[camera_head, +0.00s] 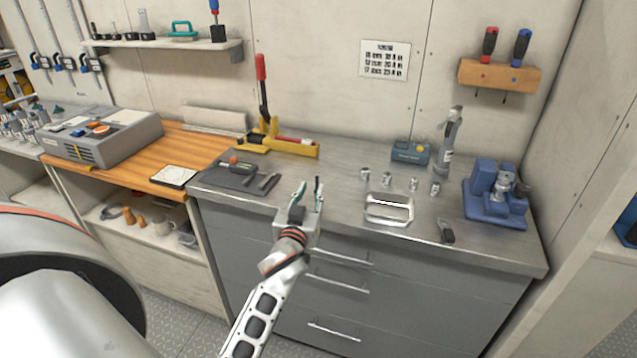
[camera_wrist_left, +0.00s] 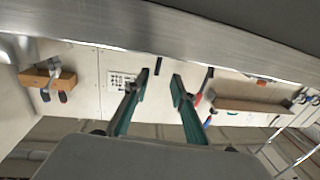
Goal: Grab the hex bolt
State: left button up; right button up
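I cannot make out a hex bolt for certain. A blue vise-like fixture (camera_head: 484,209) at the right end of the steel worktop has a silver part (camera_head: 501,188) at its middle; I cannot tell whether that is the bolt. Several small silver cylinders (camera_head: 364,174) stand in a row behind a shallow metal tray (camera_head: 388,221). My left gripper (camera_head: 307,190) is open and empty at the worktop's front edge, left of the tray. Its two parted fingers show in the left wrist view (camera_wrist_left: 160,88), with nothing between them. My right gripper is not in view.
A dark mat (camera_head: 222,181) with tools lies left of my gripper, and a yellow tool with a red handle (camera_head: 262,90) stands behind. A teal box (camera_head: 409,152), a grey upright tool (camera_head: 449,140) and a small dark object (camera_head: 446,232) are on the right. Drawers are below.

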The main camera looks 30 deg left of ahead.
aim_at(317, 181)
pick_arm(q)
jog(key=shift+d+x, duration=0.1)
jog(key=shift+x, duration=1.5)
jog(key=shift+d+x, duration=0.15)
jog(key=shift+x, duration=1.4)
jog(key=shift+f, duration=0.15)
grip_shut()
